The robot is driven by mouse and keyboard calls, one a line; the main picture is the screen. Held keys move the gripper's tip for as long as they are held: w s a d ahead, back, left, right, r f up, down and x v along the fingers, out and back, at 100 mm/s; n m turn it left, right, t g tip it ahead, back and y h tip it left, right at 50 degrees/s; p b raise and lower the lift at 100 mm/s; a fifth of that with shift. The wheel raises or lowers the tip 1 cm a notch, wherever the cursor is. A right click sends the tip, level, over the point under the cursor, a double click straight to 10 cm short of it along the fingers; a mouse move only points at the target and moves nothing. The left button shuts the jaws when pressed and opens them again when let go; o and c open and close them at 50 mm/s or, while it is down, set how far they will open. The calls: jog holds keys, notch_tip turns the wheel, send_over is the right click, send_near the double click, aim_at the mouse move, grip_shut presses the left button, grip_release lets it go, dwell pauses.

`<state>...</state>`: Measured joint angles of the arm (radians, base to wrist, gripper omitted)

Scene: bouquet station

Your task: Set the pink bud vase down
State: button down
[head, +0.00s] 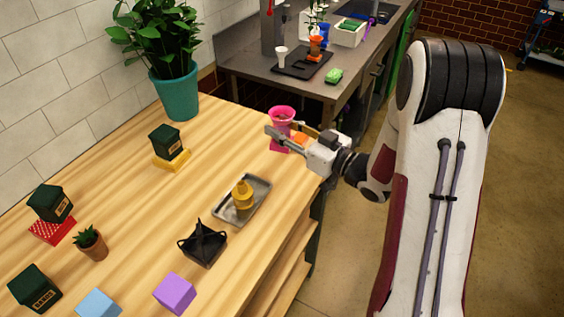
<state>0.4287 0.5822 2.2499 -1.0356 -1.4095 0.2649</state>
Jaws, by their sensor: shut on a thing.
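The pink bud vase (282,114) is at the far right edge of the wooden table, upright, with a flared rim and a dark opening. My gripper (279,134) reaches in from the right and is shut on the vase around its middle. The fingers hide part of the vase's body. The lower part of the vase shows just below the fingers. I cannot tell whether its base touches the wooden table (225,150).
A metal tray (262,187) holds a yellow bottle (243,196). A dark box on a yellow block (172,160) and a teal plant pot (176,94) stand to the left. A black pointed holder (202,244) is nearer. Bare wood lies between the tray and vase.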

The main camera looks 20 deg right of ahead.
jog(key=shift+f, duration=2.65)
jog(key=shift+f, duration=0.15)
jog(key=shift+f, duration=1.7)
jog(key=shift+f, duration=0.25)
jog(key=c, duration=1.6)
grip_release()
jog(key=shift+o, duration=0.2)
jog(key=shift+v, duration=3.9)
jog(key=shift+o, duration=0.6)
jog(key=shift+r, duration=0.15)
